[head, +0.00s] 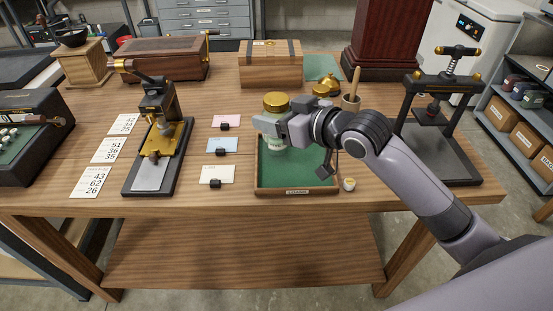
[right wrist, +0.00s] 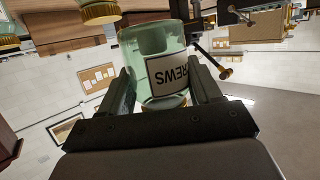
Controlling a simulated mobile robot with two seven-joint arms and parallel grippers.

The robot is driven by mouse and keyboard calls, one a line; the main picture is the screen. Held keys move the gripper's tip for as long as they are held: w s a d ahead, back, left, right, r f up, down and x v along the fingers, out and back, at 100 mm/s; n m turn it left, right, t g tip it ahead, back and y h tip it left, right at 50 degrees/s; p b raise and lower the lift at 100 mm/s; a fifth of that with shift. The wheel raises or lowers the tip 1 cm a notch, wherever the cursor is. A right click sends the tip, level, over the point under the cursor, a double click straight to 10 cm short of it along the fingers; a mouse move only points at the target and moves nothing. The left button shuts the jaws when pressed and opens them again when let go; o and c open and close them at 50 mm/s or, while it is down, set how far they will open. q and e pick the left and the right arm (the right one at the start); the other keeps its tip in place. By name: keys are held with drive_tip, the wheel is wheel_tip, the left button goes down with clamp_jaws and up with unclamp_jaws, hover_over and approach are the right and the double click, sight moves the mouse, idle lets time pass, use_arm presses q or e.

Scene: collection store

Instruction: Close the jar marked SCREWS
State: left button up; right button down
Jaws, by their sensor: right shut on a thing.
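In the right wrist view the jar (right wrist: 150,58) appears upside down between the fingers, with "REWS" readable. My left gripper is not in view.
A black press (head: 440,140) stands at the right, a brass-and-black device (head: 158,140) and cards at the left.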

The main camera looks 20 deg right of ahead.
wheel_tip(320, 180, down, 7)
drive_tip(key=shift+r, duration=0.1)
drive_tip(key=shift+f+b, duration=0.35)
drive_tip(key=shift+f, duration=1.8)
drive_tip(key=shift+f, duration=0.15)
drive_tip(key=shift+c, duration=2.4)
unclamp_jaws()
